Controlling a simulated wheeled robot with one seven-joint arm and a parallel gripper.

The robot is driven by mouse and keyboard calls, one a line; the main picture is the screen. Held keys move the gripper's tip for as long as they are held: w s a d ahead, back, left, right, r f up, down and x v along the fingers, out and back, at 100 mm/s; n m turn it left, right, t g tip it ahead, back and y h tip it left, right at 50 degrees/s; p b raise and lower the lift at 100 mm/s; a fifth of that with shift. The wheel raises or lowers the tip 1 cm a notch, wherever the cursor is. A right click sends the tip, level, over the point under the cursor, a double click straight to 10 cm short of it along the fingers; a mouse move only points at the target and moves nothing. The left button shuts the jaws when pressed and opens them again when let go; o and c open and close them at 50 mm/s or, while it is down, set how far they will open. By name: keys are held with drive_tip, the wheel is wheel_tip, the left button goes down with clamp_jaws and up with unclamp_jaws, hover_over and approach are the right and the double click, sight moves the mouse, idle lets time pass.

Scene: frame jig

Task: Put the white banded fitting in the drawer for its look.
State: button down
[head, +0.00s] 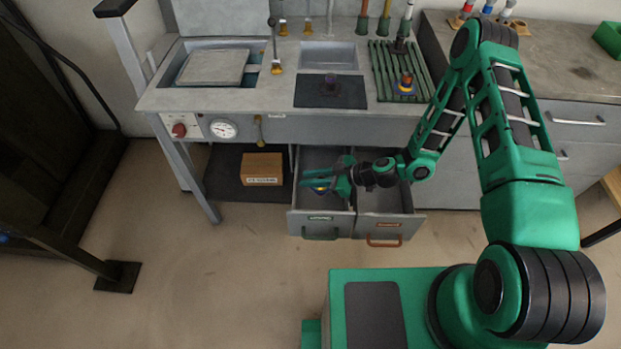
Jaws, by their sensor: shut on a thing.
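My gripper (314,180) is low over the open left drawer (320,222), its fingers pointing left. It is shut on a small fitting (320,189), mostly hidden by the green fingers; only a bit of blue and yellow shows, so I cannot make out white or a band. I cannot tell whether the fitting touches the drawer floor. The left drawer has a green handle and a green label. The open right drawer (387,226) beside it has an orange-brown handle and label, and my wrist is above it. Both labels are too small to read.
A dark fitting (330,86) stands on a black mat (312,97). A cardboard box (262,168) sits on the shelf left of the drawers. The floor in front is clear.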

drive_tip(key=shift+f, duration=0.1)
drive_tip(key=shift+f, duration=0.35)
drive_tip(key=shift+f, duration=0.15)
drive_tip(key=c, duration=1.5)
unclamp_jaws()
drive_tip(key=shift+c, duration=0.2)
drive_tip(key=shift+r, duration=0.4)
drive_tip(key=v, duration=1.2)
drive_tip(key=shift+r, duration=0.2)
